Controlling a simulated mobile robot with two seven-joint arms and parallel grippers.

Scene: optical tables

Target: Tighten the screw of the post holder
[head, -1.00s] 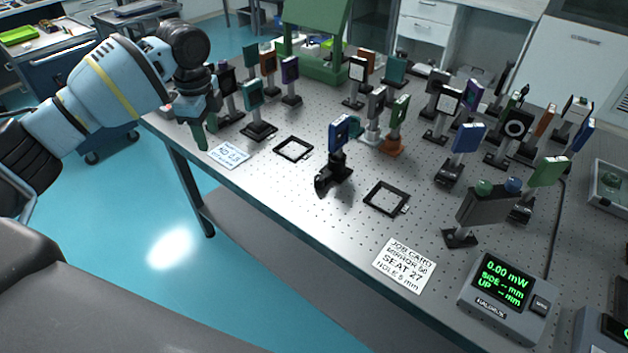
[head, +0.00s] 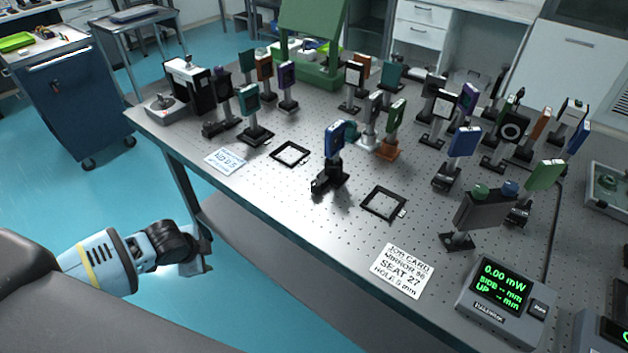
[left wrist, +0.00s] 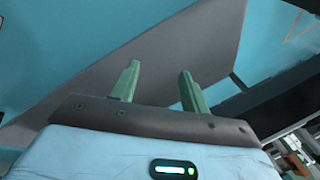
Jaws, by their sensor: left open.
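A blue-framed mirror mount (head: 335,140) stands upright on a black post holder (head: 330,177) near the middle of the optical table's front part. A dark part sticks out low on the holder's left side; the screw itself is too small to make out. My left gripper (head: 207,262) is below and in front of the table's front edge, well away from the holder. In the left wrist view its two green fingers (left wrist: 160,88) are apart with nothing between them. My right gripper is in neither view.
Two black square frames (head: 290,153) (head: 383,218) lie flat on either side of the holder. Many mounted optics crowd behind and to the right. A job card (head: 403,271) and a power meter (head: 502,295) are at the front right. The table's front edge (head: 270,226) lies between my left gripper and the holder.

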